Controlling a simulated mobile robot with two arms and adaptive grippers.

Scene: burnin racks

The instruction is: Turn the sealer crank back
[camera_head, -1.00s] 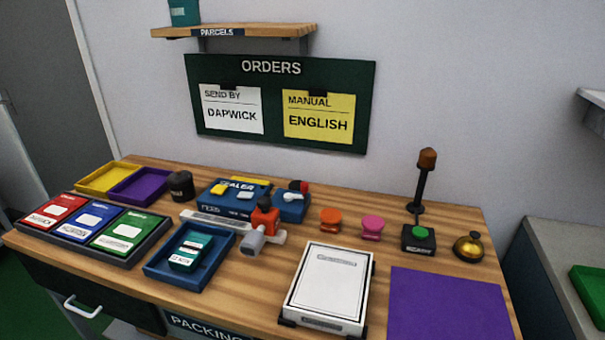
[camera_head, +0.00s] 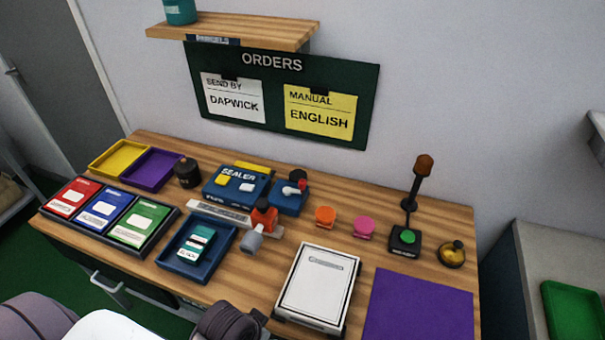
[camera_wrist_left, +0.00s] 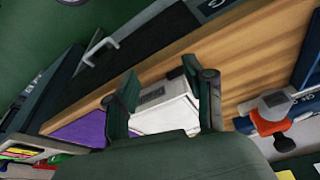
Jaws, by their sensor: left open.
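The sealer (camera_head: 222,197) is a blue box with a yellow and a pale button, standing near the back of the bench. At its right side is a blue unit (camera_head: 287,203) with a small crank (camera_head: 293,189), which shows a pale arm and a red part. My left gripper (camera_wrist_left: 165,95) is open and empty in the left wrist view, its two dark green fingers spread. A white case (camera_wrist_left: 165,115) shows beyond and between the fingers, apart from them as far as I can tell. The crank cannot be made out in the wrist view. My right gripper is not in view.
An orange tool with a grey end (camera_head: 262,222) stands in front of the sealer. A blue tray (camera_head: 176,262) holds a teal packet.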

